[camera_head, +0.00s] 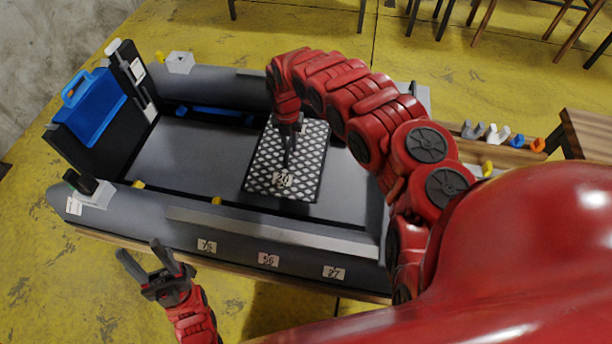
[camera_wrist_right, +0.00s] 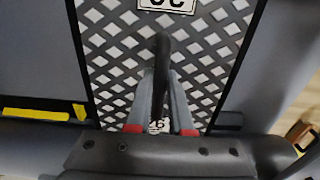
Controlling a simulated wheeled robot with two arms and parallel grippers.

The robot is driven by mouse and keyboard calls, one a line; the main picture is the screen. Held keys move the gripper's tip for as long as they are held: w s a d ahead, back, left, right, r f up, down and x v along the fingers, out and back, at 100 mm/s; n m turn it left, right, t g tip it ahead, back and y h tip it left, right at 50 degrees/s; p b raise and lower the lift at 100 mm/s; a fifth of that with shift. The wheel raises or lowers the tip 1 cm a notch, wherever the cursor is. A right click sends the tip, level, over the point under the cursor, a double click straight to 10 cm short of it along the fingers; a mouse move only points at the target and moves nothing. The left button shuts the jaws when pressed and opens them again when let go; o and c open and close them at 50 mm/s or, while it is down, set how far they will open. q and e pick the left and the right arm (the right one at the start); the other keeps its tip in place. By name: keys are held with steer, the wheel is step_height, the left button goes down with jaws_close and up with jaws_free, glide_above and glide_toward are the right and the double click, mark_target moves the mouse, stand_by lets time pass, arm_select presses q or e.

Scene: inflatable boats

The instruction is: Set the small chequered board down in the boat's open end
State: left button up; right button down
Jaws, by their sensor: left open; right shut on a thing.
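The small chequered board (camera_head: 258,172), black with a light diamond pattern and a number label, is over the grey floor of the inflatable boat (camera_head: 185,222), right of its middle. I cannot tell whether it touches the floor. My right gripper (camera_head: 289,152) is above the board, shut on a dark upright grip on it. The right wrist view shows the fingers (camera_wrist_right: 160,105) closed around this grip, with the board (camera_wrist_right: 113,45) behind. My right arm hides part of the boat's right end. My left gripper (camera_head: 141,252) is open and empty, outside the boat's near side.
A blue case (camera_head: 92,108) stands at the boat's left end by a black panel. White blocks (camera_head: 180,62) sit on the boat's tubes. Several coloured hooks (camera_head: 497,133) stand on a wooden surface at right. The boat's floor left of the board is clear.

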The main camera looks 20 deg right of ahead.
mark_target(292, 161)
steer(key=shift+f+b, duration=0.3)
steer(key=shift+f, duration=0.05)
steer(key=b, duration=0.2)
steer(key=shift+w+f+b, duration=0.15)
steer(key=shift+f+b, duration=0.05)
steer(key=shift+b, duration=0.15)
steer(key=shift+w+r+b, duration=0.1)
steer(key=shift+r+b, duration=0.25)
steer(key=shift+b, duration=0.25)
steer(key=shift+d+r, duration=0.1)
steer(key=shift+r, duration=0.2)
step_height(292, 161, down, 5)
steer(key=shift+f, duration=0.1)
step_height(292, 161, down, 4)
steer(key=shift+f, duration=0.25)
